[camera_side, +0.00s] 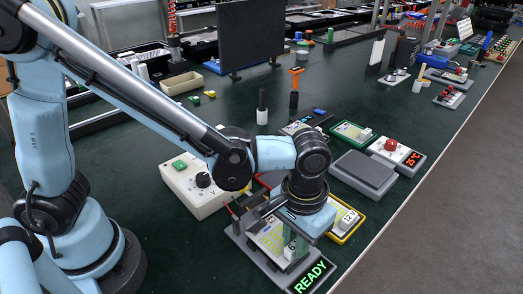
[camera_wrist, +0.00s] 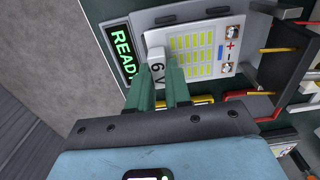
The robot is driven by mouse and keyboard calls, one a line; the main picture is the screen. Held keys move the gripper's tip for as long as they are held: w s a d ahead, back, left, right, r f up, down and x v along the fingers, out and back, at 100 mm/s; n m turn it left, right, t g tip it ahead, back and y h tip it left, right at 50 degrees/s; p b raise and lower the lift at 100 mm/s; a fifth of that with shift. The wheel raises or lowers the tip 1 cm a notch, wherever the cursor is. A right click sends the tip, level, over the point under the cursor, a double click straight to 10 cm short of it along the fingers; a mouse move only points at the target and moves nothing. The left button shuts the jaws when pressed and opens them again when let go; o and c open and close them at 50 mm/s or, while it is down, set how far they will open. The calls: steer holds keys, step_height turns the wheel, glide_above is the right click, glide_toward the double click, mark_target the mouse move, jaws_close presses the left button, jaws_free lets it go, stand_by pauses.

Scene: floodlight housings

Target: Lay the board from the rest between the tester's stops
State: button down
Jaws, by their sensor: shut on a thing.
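The board (camera_wrist: 197,52) is white with rows of yellow cells, a + and a − terminal and a white block marked 6 V. My gripper (camera_wrist: 158,82) is shut on this block, with a green finger on either side. In the side view the board (camera_side: 268,238) is low over the grey tester (camera_side: 250,250), partly hidden by my gripper (camera_side: 293,250). The tester's display reads READY in green. In the wrist view a grey stop (camera_wrist: 217,11) shows beside the board's far long edge. I cannot tell whether the board touches the tester's bed.
A yellow-edged 12 V board (camera_side: 347,222) lies close right of my gripper. Behind are a grey flat-topped block (camera_side: 363,174), a green-edged board (camera_side: 351,132) and a red-button box reading 25°C (camera_side: 396,153). A white meter box (camera_side: 193,187) with probe leads stands to the left.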

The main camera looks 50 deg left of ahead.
steer(key=shift+f, duration=0.7)
stand_by(0.6)
steer(key=c, duration=1)
jaws_free()
step_height(320, 180, up, 12)
steer(key=a+t, duration=0.2)
steer(key=a, duration=0.5)
steer(key=a+t, duration=0.2)
steer(key=a, duration=0.5)
steer(key=a+f+t, duration=0.1)
steer(key=a+t, duration=0.2)
steer(key=a, duration=0.4)
steer(key=shift+a, duration=0.4)
